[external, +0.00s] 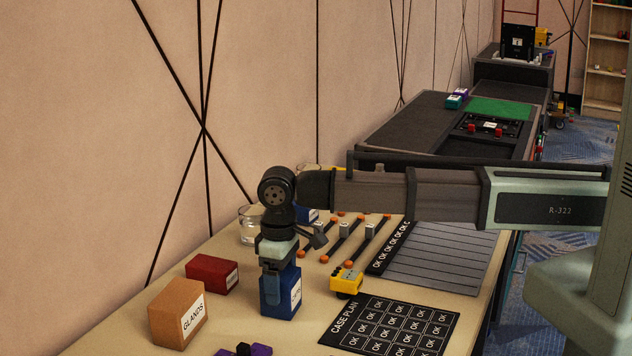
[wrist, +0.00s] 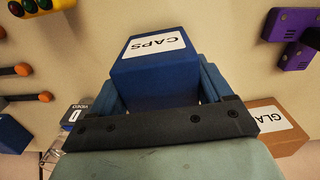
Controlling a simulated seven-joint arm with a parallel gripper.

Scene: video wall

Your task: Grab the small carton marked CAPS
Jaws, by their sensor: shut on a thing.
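The small blue carton marked CAPS (external: 286,296) stands upright at the near part of the table, its white label facing right. In the wrist view the carton (wrist: 155,75) fills the middle, and its CAPS label is readable. My gripper (external: 270,290) points down over the carton. In the wrist view its two blue fingers (wrist: 160,88) lie along opposite sides of the carton, shut on it. The carton's underside is hidden, so I cannot tell whether it touches the table.
A brown GLANDS carton (external: 178,314) and a red carton (external: 212,274) stand to the left. A yellow device (external: 346,283) is close on the right, beside the CASE PLAN sheet (external: 392,326). A purple object (external: 257,350) lies at the front edge. Orange-ended rods (external: 343,240) and a glass (external: 250,224) are behind.

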